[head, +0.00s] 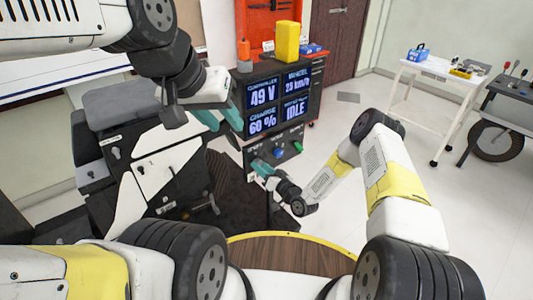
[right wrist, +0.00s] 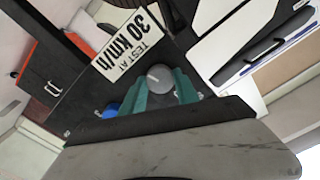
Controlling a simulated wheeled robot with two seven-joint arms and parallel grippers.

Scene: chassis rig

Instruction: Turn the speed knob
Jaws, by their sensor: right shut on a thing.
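The speed knob (right wrist: 159,76) is a round grey knob with a pale mark, seen in the right wrist view on the dark panel. My right gripper (head: 262,167) is shut on it, with a teal finger on either side. In the head view the gripper hides the knob. A white sign (right wrist: 132,38) reading "TEST AT 30 km/h" lies beside the knob in the right wrist view. My left gripper (head: 221,118) is open and empty, left of the screen.
A blue knob (head: 278,152) and a green knob (head: 297,146) sit on the same panel, close to my right gripper. A grey and white chassis seat (head: 120,102) stands at left. A yellow box (head: 286,41) stands behind the screen. The floor at right is clear before a white table (head: 433,68).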

